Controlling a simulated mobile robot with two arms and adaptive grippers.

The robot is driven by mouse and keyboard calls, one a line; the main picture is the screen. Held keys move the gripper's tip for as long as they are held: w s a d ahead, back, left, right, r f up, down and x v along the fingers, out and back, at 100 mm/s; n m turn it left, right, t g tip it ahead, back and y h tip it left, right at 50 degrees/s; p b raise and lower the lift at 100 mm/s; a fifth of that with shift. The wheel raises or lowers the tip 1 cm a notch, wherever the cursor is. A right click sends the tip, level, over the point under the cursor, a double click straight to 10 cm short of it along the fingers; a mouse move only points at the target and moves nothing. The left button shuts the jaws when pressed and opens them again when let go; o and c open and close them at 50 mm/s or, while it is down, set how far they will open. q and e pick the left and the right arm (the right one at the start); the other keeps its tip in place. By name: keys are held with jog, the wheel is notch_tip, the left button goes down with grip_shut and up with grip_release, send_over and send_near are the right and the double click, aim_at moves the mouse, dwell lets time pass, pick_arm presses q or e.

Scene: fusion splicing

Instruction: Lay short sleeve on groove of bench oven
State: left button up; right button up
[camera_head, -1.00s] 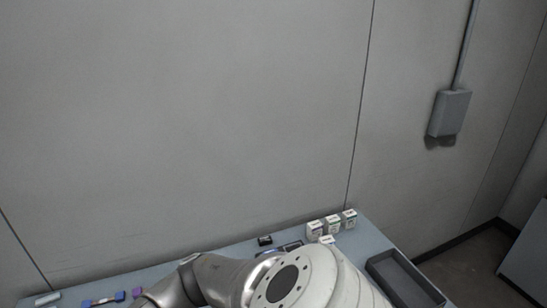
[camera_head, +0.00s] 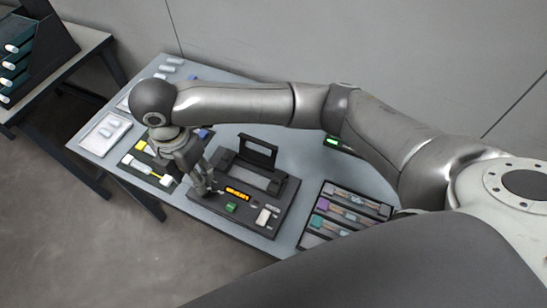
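A dark bench device (camera_head: 275,212) with a raised lid, an orange display and a green button stands at the table's front; it may be the bench oven. I cannot make out a groove in it. My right gripper (camera_head: 203,190) points down at the device's left edge, close to the orange display. Its fingers are small and dark here, and I cannot tell whether they are open or hold something. I cannot pick out the short sleeve for certain. My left gripper is not in view.
A dark compartment tray (camera_head: 318,226) with coloured pieces lies right of the device. A black mat (camera_head: 150,169) with yellow and white items lies left. A pale tray (camera_head: 103,134) sits at the left edge. My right arm hides part of the table and a green-lit item (camera_head: 332,142).

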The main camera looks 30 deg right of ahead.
jog(key=shift+d, duration=0.4)
jog(key=w+d+f+p, duration=0.2)
jog(key=d+f+p, duration=0.1)
jog(key=d, duration=0.4)
send_over(250, 176)
jog(key=a, duration=0.1)
notch_tip(250, 176, down, 6)
jog(key=shift+s+r+p, duration=0.1)
jog(key=shift+r+p, duration=0.15)
jog(key=shift+p, duration=0.15)
jog(key=shift+d+f, duration=0.3)
jog(key=shift+f, duration=0.2)
jog(key=f, duration=0.1)
jog(key=f+p, duration=0.1)
jog(key=f, duration=0.1)
jog(key=shift+d, duration=0.25)
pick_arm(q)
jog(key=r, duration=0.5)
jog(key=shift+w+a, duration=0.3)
pick_arm(e)
jog(key=shift+f, duration=0.3)
